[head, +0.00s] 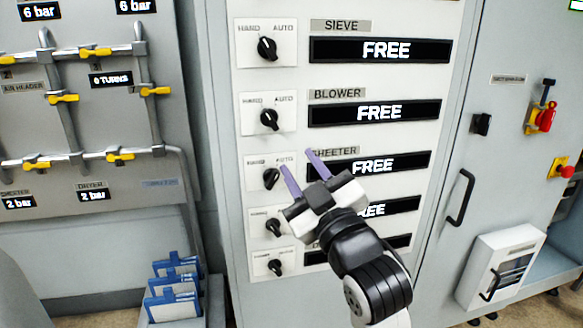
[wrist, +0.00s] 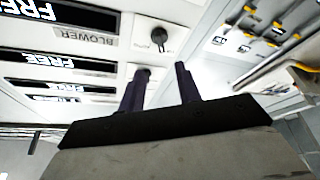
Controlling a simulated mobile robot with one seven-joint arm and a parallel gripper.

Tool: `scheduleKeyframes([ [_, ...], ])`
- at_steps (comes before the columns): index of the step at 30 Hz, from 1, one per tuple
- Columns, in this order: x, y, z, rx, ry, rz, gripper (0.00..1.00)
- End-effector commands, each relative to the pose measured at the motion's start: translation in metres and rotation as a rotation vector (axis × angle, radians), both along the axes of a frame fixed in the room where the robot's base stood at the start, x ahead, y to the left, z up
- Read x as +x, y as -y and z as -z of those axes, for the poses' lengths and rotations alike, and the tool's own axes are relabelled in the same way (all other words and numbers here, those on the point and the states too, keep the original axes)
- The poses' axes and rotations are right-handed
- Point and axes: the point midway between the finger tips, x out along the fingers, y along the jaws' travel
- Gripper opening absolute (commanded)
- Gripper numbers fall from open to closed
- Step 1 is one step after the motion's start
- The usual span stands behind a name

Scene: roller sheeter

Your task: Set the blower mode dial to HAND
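The blower mode dial (head: 269,119) is a black knob on a white plate, left of the BLOWER label (head: 337,94). Its plate reads HAND at left and AUTO at right. I cannot tell its exact setting. The blower display (head: 374,113) reads FREE. My gripper (head: 296,160) is open and empty, its two purple fingers apart, below and right of the blower dial, near the sheeter row. In the wrist view the fingers (wrist: 160,75) point toward the panel, and the blower dial (wrist: 158,37) shows beyond their tips, apart from them.
The sieve dial (head: 267,49) is above and the sheeter dial (head: 271,178) is below, close left of my fingers. More dials continue down the column. Pipes with yellow valves (head: 95,51) are at left, a door handle (head: 461,197) at right.

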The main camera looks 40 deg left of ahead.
Motion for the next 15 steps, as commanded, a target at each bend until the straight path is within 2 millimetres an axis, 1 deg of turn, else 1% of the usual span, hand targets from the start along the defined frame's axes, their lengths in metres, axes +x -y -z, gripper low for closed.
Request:
scheduleKeyframes([
  [1,-0.002,0.003,0.007,0.0,0.006,0.001,0.34],
  [2,-0.003,0.004,0.008,0.0,0.004,0.0,0.34],
  [9,-0.007,0.013,0.008,0.001,0.001,0.001,0.34],
  [15,-0.008,0.014,0.006,0.0,-0.001,0.001,0.34],
])
